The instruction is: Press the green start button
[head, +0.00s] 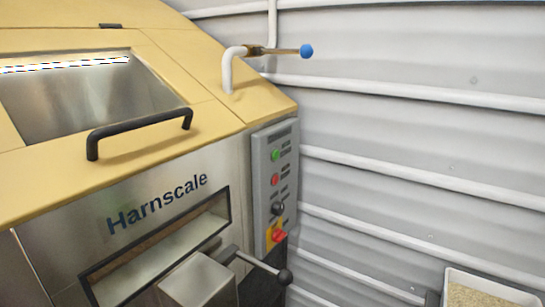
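The green start button (275,155) is a small round button near the top of the grey control panel (262,190). The panel is on the right end of the machine's front. Below the green button are a red button (275,179), a black knob (277,208) and a red knob on yellow (278,236). Nothing covers the green button. Neither of my grippers shows in the head view.
The Harnscale machine (225,155) fills the left side. A black handle (140,132) stands out from its yellow lid. A black-knobbed lever (284,277) juts out below the panel. A blue-tipped valve handle (306,51) sticks out above. A tray (490,282) is at lower right.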

